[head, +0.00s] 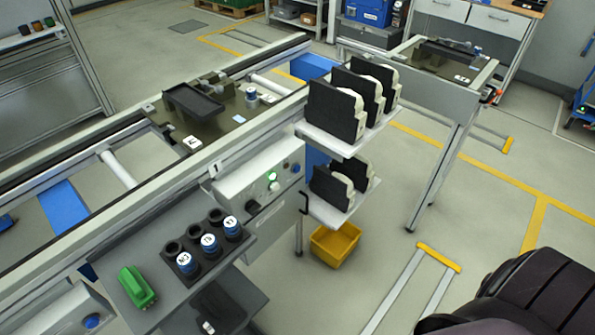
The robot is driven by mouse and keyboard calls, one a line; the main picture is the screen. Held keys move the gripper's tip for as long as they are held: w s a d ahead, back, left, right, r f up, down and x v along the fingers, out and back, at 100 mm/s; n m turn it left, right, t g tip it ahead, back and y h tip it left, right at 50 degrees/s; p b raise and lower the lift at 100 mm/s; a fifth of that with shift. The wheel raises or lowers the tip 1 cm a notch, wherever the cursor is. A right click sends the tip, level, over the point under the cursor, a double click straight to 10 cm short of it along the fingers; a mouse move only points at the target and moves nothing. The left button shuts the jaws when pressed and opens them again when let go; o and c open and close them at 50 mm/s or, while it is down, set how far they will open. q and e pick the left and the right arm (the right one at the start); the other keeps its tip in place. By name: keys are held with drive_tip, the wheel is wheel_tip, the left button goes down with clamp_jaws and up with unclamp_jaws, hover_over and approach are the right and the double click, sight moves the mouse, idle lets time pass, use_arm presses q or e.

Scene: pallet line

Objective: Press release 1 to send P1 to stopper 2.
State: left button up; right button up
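A second box (62,312) with a blue button (92,321) shows at the bottom left. Another pallet (435,62) stands on the far right conveyor section. Neither of my grippers shows.
Black-and-cream parts stand on two white shelves (330,140). A yellow bin (335,243) is on the floor. Floor at the right is mostly clear.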

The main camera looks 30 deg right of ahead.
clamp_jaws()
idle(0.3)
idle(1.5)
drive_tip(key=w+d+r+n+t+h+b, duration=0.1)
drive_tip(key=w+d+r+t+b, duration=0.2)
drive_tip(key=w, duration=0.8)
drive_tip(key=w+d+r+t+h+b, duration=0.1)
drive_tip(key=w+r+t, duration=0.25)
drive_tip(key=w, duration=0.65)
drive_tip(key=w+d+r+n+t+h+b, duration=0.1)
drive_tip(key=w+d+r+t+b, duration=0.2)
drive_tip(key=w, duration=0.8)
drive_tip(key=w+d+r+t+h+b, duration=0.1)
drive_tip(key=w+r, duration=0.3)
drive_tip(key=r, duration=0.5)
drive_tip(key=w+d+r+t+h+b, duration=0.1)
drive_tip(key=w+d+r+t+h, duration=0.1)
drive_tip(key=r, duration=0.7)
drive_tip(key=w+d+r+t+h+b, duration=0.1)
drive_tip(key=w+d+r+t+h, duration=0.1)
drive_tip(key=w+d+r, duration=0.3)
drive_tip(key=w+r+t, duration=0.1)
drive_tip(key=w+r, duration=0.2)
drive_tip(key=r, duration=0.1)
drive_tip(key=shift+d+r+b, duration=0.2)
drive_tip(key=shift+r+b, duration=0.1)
